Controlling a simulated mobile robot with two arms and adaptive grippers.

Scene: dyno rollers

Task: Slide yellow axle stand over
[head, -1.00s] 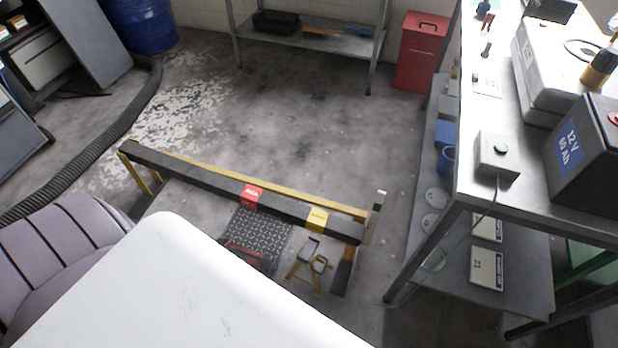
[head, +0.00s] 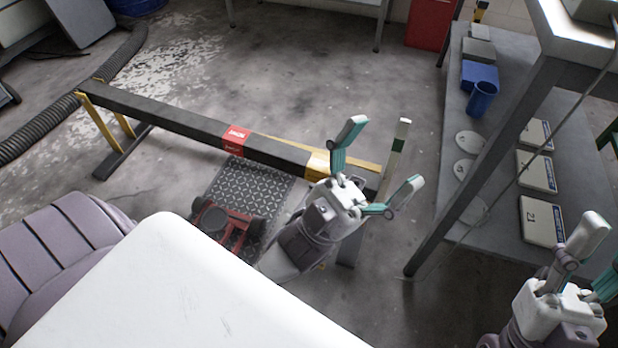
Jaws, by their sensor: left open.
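The beam (head: 185,117) bears a red label sleeve (head: 236,139) and a yellow sleeve (head: 317,165); the left gripper's body overlaps the beam just right of the yellow one. My right gripper (head: 602,252) is at the lower right, partly cut off by the frame edge, with its fingers apart and nothing seen between them.
A red wheeled item (head: 226,224) stands by a dark tread plate (head: 250,180) in front of the beam. A post (head: 398,150) rises at the beam's right end. A bench leg (head: 480,170) and lower shelf (head: 500,125) stand at right.

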